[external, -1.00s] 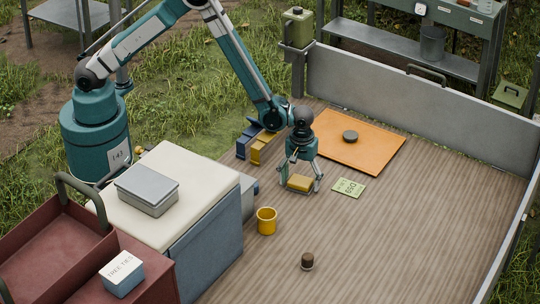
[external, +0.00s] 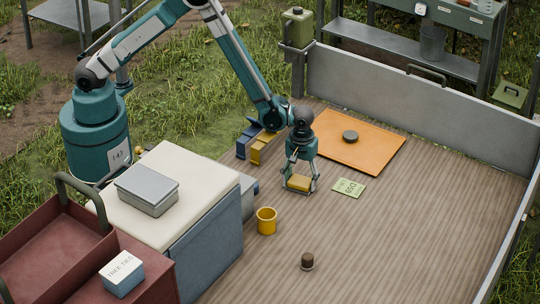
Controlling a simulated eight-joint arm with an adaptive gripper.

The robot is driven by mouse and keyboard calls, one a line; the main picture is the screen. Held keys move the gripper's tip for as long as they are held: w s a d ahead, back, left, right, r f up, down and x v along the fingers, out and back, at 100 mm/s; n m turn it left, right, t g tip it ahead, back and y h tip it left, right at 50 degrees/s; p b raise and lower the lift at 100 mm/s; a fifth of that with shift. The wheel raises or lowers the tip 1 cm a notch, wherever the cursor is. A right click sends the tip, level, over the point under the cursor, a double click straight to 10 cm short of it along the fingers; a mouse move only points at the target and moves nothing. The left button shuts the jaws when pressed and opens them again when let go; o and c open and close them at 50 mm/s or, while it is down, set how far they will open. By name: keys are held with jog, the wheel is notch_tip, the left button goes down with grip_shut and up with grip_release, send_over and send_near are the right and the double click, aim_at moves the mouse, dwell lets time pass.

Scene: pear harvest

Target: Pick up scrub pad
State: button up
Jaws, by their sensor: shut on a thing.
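The scrub pad (external: 299,184) is a small yellow block on the wooden deck, near the middle of the external view. My gripper (external: 299,186) points down over it, with one finger at each side. The fingers are shut on the pad. The pad appears to be at deck level; I cannot tell whether it is clear of the boards.
A green card (external: 348,188) lies just right of the gripper. An orange board (external: 375,145) with a dark round object (external: 350,136) lies behind. A yellow cup (external: 266,221) and a small brown jar (external: 307,261) stand in front. Yellow and blue blocks (external: 258,150) sit left. The right deck is clear.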

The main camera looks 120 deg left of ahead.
aim_at(300, 180)
jog(key=shift+r, duration=0.1)
jog(key=shift+r+p, duration=0.65)
jog(key=shift+r, duration=4.25)
